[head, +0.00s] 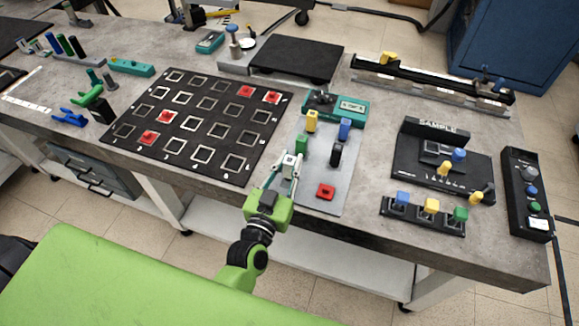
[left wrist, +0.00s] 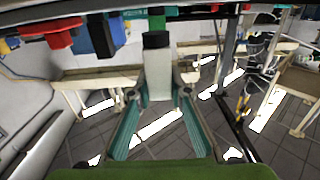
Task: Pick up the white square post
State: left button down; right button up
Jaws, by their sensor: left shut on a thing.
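The white square post (head: 289,160) is between the fingers of my left gripper (head: 288,166), over the grey plate (head: 330,202) in the head view. In the left wrist view, the post (left wrist: 158,80) shows a pale body and a dark end, with a teal finger on each side. My left gripper (left wrist: 158,95) is shut on it. I cannot tell whether the post touches the plate. My right gripper is not in view.
Near the post are green (head: 302,144), yellow (head: 312,121), blue (head: 345,129), black (head: 336,153) and red (head: 326,192) pieces. A black board (head: 124,136) with square outlines lies left. The SAMPLE stand (head: 438,125) is right.

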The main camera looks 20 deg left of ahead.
pick_arm(q)
jog(key=s+a+r+b, duration=0.1)
jog(key=s+a+r, duration=0.5)
jog(key=s+r, duration=0.4)
jog(key=shift+s+a+r+b, duration=0.3)
jog(key=shift+s+a+r, duration=0.1)
jog(key=shift+s, duration=0.75)
